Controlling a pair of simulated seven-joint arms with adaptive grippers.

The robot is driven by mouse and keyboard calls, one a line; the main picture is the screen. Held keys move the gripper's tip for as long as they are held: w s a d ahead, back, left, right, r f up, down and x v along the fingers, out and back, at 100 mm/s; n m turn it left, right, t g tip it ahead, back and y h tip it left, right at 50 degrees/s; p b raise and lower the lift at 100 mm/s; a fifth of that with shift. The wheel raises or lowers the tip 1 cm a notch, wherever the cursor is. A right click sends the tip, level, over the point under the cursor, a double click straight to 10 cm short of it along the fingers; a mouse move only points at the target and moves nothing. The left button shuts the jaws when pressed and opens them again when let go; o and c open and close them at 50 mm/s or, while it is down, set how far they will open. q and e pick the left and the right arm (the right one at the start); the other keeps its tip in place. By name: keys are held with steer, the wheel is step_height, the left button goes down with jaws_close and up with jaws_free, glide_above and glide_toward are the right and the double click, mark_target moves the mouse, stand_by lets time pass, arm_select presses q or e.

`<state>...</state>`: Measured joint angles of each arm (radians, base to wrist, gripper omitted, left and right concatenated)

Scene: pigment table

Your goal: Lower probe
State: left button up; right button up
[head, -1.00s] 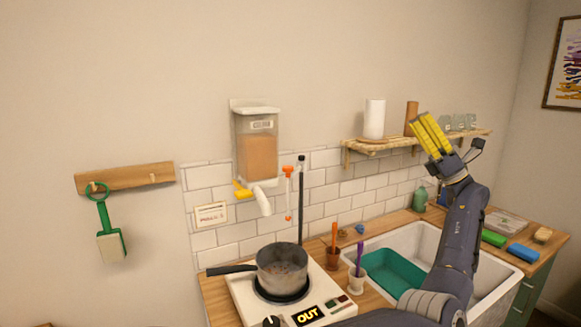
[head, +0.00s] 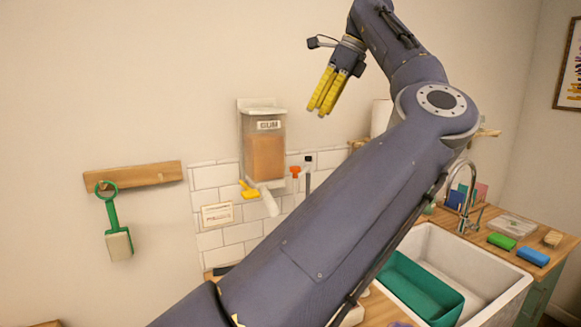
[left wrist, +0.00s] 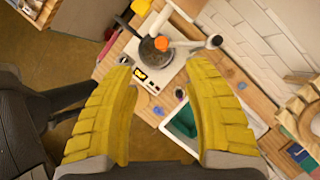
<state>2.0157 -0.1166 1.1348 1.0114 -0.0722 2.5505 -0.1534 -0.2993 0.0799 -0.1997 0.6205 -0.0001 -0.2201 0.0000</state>
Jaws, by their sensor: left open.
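The probe's orange top (head: 295,172) shows beside the dark post (head: 308,182) at the tiled wall. The probe's lower part is hidden behind my left arm in the head view. My left gripper (head: 321,107) is open and empty, high above the counter with its yellow fingers pointing down. In the left wrist view, the orange top (left wrist: 162,44) appears over the pot (left wrist: 148,54), just beyond the open fingertips (left wrist: 159,66). The post's top (left wrist: 214,41) is to its right. My right gripper is not in view.
The gum dispenser (head: 265,155) with its yellow lever (head: 249,190) hangs on the wall left of the probe. The white cooker (left wrist: 154,73) is under the pot. The sink (head: 503,292) with a teal basin (head: 420,285) lies to the right. My left arm hides much of the counter.

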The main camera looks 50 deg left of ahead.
arm_select(q)
glide_toward(296, 167)
steer(key=shift+t, duration=0.3)
steer(key=x, duration=0.9)
steer(key=shift+s+a+f, duration=0.2)
steer(key=shift+s, duration=0.15)
steer(key=shift+o, duration=0.2)
steer(key=shift+d, duration=0.1)
jaws_close()
